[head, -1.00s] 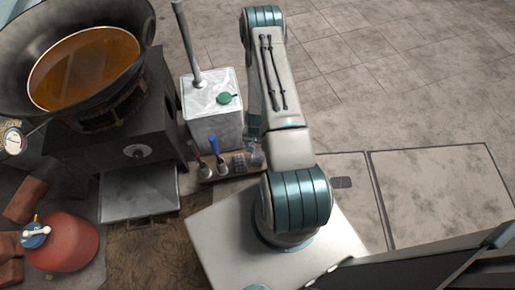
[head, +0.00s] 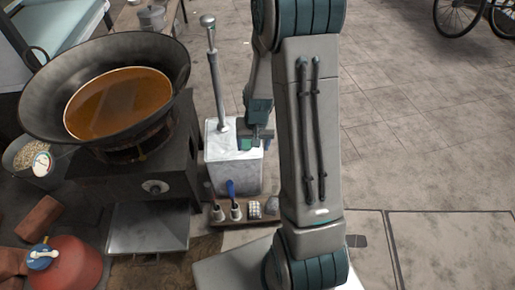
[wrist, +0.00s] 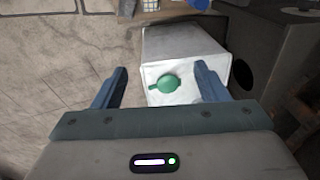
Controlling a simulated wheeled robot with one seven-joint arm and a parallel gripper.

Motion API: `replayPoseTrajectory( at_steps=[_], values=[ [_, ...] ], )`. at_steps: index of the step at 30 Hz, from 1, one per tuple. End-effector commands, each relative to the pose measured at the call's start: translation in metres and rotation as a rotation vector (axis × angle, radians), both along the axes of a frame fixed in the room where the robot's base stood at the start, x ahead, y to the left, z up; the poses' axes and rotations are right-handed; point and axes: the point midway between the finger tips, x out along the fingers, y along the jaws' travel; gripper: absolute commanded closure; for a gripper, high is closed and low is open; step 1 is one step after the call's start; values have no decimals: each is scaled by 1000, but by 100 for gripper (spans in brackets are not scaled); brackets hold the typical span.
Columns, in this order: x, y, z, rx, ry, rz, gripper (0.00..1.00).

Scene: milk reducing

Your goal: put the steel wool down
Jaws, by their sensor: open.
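A small grey lump, which looks like the steel wool (head: 272,205), rests at the right end of the low wooden tray (head: 222,222). My arm partly crowds it there, and its texture is too small to make out. My gripper (head: 254,141) is up and away from it, above the white-grey can with the green cap. In the wrist view my gripper (wrist: 160,76) has its two blue fingers wide apart with nothing held between them. The green cap (wrist: 167,84) shows beyond and between the fingers.
The can (head: 234,172) has a tall pump rod (head: 215,80). Brushes (head: 233,203) and a pale checked item (head: 255,209) share the tray. A wok of amber liquid (head: 118,103) sits on the dark stove at left.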

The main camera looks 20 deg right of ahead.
Motion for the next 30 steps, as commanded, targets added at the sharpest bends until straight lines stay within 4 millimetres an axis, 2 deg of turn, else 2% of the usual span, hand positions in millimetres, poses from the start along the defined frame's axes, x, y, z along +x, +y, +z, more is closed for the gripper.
replayPoseTrajectory(
  at_steps=[1, 6, 12, 15, 21, 25, 30],
  values=[
    [-5, 6, 23, -4, -13, 26, 33],
    [-34, 24, 80, -15, -24, 110, 33],
    [-79, 40, 137, -37, -35, 202, 33],
    [-104, 46, 159, -50, -41, 244, 33],
    [-145, 51, 184, -72, -45, 302, 33],
    [-157, 50, 190, -80, -43, 319, 33],
    [-161, 50, 191, -82, -41, 323, 33]
  ],
)
